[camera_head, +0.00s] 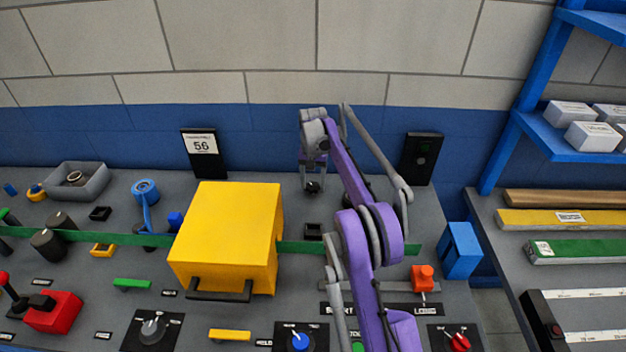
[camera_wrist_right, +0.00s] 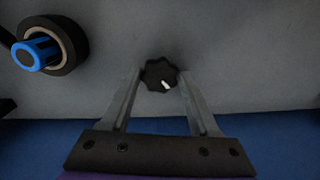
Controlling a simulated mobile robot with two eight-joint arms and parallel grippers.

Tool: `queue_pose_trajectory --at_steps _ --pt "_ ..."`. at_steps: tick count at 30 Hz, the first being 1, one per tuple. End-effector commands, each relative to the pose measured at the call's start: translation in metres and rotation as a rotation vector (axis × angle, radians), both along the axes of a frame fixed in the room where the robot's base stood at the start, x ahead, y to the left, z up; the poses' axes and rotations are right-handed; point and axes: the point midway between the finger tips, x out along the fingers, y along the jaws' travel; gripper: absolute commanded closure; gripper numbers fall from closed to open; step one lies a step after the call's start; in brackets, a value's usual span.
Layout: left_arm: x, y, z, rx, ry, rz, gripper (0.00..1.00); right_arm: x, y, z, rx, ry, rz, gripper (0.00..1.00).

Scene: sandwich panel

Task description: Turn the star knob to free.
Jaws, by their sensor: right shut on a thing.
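The star knob (camera_wrist_right: 159,74) is a small black lobed knob with a white pointer mark, on the grey panel. In the right wrist view it sits between the two fingertips of my right gripper (camera_wrist_right: 159,80), which is shut on it. The white mark points down and slightly right in that view. In the head view my purple right arm reaches over the panel, and my right gripper (camera_head: 313,178) is at the black star knob (camera_head: 312,187) near the back. My left gripper is not in view.
A yellow box (camera_head: 225,235) with a dark handle stands left of my right arm on a green strip. A black upright box (camera_head: 421,158) stands behind to the right. A blue roller (camera_wrist_right: 38,54) is near the knob in the wrist view. A blue block (camera_head: 461,250) sits right.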

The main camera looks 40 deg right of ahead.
Motion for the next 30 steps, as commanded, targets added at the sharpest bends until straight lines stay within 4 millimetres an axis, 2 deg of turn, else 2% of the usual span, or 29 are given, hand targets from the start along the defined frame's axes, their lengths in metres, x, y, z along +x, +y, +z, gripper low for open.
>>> queue_pose_trajectory --at_steps 18,30 --pt "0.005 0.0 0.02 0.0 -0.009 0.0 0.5 0.001 -0.001 0.002 -0.002 -0.003 0.577 0.94" --pt "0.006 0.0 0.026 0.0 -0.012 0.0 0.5 0.001 -0.001 0.001 -0.003 -0.004 0.848 0.94"
